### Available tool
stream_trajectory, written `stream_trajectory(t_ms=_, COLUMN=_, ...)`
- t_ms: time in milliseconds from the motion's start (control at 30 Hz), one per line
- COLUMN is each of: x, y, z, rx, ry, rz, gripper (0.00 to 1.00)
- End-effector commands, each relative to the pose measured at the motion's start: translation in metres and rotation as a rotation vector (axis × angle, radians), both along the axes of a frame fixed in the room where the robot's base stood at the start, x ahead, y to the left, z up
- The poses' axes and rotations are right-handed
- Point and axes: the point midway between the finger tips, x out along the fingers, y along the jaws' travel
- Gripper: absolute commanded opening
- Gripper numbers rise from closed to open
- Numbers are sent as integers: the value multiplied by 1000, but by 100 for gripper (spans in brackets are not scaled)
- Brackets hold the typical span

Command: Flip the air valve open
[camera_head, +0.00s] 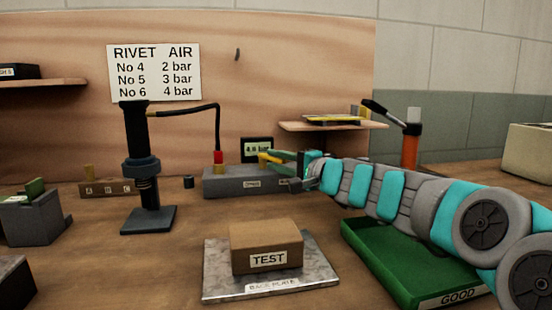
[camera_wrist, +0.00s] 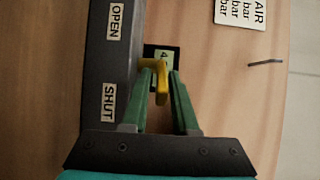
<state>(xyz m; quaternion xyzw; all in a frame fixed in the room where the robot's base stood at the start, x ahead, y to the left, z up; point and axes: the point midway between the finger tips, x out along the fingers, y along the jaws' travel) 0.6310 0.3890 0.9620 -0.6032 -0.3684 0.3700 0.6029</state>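The air valve's yellow lever (camera_head: 268,158) sits on top of the long grey block (camera_head: 232,182) at the back of the bench. In the wrist view the lever (camera_wrist: 161,88) sticks out from the block's side, between the OPEN label (camera_wrist: 115,22) and the SHUT label (camera_wrist: 108,102), and its end bends toward the SHUT side. My gripper (camera_wrist: 163,72) has its green fingers on either side of the lever, with a slim gap showing at the right finger. In the head view my gripper (camera_head: 277,157) reaches the lever from the right.
A lit pressure display (camera_head: 257,150) stands behind the block. A red fitting (camera_head: 218,157) with a black hose is on its left. A black press (camera_head: 148,190), a TEST block (camera_head: 266,247) on a metal plate and a green GOOD tray (camera_head: 400,265) stand in front and around.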

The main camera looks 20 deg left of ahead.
Motion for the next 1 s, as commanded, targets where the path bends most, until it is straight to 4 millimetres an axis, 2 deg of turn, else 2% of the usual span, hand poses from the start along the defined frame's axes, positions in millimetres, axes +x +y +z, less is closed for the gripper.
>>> stream_trajectory(t_ms=333, x=2, y=3, z=1, rx=1, ry=0, rz=-1, gripper=28)
stream_trajectory(t_ms=600, x=2, y=3, z=1, rx=1, ry=0, rz=-1, gripper=0)
stream_trajectory(t_ms=1000, x=2, y=3, z=0, rx=0, ry=-1, rz=-1, gripper=0)
